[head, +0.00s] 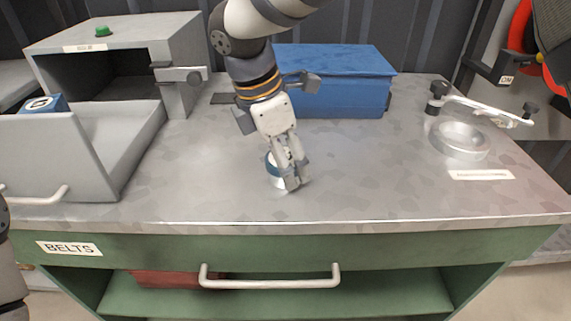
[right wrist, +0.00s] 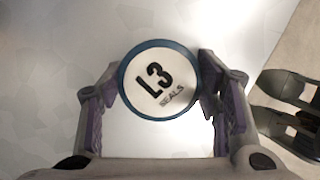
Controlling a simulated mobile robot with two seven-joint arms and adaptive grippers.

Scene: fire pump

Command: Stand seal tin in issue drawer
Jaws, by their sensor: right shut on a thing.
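The seal tin (head: 273,170) is a small round tin with a blue rim. My right gripper (head: 290,178) is shut on the tin, with a finger on each side, low over the middle of the bench. I cannot tell whether the tin's base touches the bench. The grey drawer (head: 123,150) of the cabinet at the left is pulled open. A blue item with a white-marked top (head: 42,103) is in it. My left gripper is not in view.
The grey cabinet (head: 186,47) with a green knob stands behind the drawer. A blue box (head: 345,85) stands at the back. A round metal dish (head: 460,139) and a clamp-like arm (head: 485,110) are at the right. The bench between tin and drawer is clear.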

